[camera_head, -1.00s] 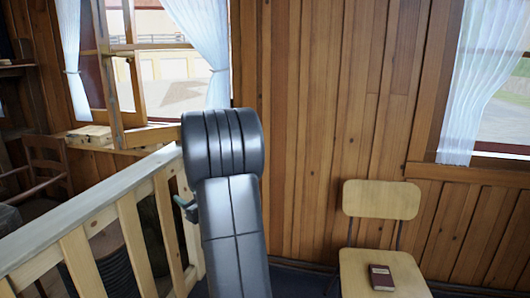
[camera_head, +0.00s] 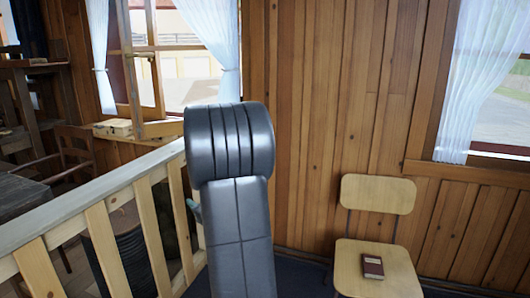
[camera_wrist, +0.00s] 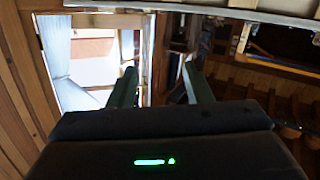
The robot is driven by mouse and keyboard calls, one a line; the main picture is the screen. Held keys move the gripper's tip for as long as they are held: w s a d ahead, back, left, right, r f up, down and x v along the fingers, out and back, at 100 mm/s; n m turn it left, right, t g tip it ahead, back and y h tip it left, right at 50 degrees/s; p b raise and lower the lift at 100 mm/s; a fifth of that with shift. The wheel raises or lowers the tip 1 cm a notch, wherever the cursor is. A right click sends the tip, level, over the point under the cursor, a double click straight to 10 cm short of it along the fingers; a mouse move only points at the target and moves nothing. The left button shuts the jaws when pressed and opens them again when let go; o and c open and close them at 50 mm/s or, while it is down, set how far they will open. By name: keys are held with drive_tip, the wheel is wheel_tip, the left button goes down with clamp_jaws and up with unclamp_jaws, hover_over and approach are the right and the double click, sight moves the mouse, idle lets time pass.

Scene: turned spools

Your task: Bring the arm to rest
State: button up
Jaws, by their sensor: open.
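My gripper (camera_wrist: 158,82) shows in the wrist view, its two dark green fingers standing apart with nothing between them. Beyond the fingers are the bright window and dark wooden furniture. In the head view my dark grey arm rises in the middle, in front of the railing and the plank wall. The gripper itself is mostly hidden behind the arm there; only a small greenish piece shows at the arm's left side. No spool can be made out.
A pale wooden railing (camera_head: 97,218) runs just left of my arm. A chair (camera_head: 377,194) with a dark red book (camera_head: 373,267) on its seat stands at the right by the plank wall (camera_head: 325,120). A brown chair (camera_head: 76,152) and a table (camera_head: 20,193) are beyond the railing.

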drive_tip(key=s+d+f+m+h+p, duration=0.1)
drive_tip(key=s+d+m+h, duration=0.1)
drive_tip(key=s+d+h, duration=0.2)
drive_tip(key=s+d+f+m+g+h+p, duration=0.1)
drive_tip(key=s+d+h, duration=0.3)
drive_tip(key=d, duration=0.7)
drive_tip(key=shift+m+g+p, duration=0.3)
drive_tip(key=shift+m+p, duration=0.15)
drive_tip(key=shift+m, duration=0.25)
